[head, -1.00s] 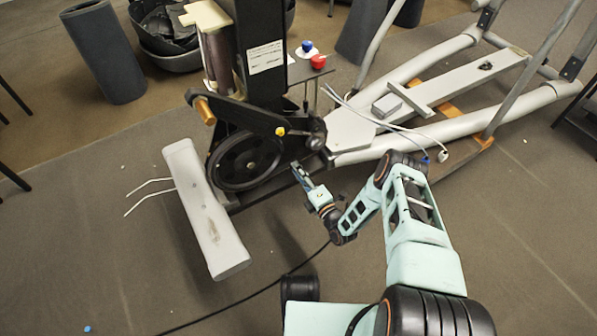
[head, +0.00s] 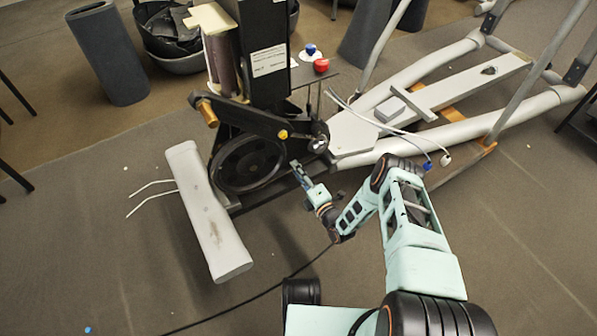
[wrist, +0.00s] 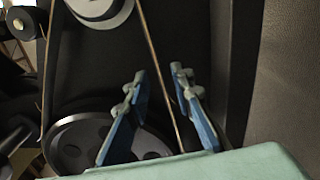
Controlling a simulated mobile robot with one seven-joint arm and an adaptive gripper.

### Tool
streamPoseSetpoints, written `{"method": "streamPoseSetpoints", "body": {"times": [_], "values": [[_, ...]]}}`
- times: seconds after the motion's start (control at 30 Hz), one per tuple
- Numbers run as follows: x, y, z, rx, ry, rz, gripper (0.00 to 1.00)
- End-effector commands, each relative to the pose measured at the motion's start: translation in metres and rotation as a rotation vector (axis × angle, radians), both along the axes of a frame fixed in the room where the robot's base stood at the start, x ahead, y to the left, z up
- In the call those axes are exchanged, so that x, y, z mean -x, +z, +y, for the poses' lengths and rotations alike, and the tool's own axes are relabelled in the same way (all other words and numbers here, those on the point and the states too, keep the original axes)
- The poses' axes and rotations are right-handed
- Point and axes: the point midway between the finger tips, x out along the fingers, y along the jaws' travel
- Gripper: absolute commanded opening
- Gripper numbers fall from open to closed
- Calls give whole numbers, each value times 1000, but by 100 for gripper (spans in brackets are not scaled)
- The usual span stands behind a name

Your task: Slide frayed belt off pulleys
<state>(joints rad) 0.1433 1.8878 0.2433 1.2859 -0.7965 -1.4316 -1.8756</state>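The large dark pulley (head: 248,163) sits low on the elliptical's frame in the head view. It also shows at the lower left in the wrist view (wrist: 75,148), below a smaller light pulley (wrist: 98,12). The belt (wrist: 150,38) is a thin brownish strand whose two runs go down from the small pulley toward the large one. My gripper (head: 296,171) is just right of the large pulley. In the wrist view my gripper (wrist: 160,76) is open, and the belt's right run passes between its blue fingers. I cannot tell whether either finger touches the belt. The belt's lower right end is hidden behind my gripper.
A black crank arm (head: 245,115) juts above the large pulley. A long grey foot bar (head: 209,212) lies to its left. A small table (head: 312,76) with a red object stands behind. A black cable (head: 255,296) crosses the floor.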

Motion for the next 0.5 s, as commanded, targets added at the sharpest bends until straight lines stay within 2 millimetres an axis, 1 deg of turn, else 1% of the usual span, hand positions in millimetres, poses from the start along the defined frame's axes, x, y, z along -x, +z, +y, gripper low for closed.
{"method": "streamPoseSetpoints", "body": {"times": [0.5], "values": [[-9, 0, 6, -1, 0, -1, 22]]}}
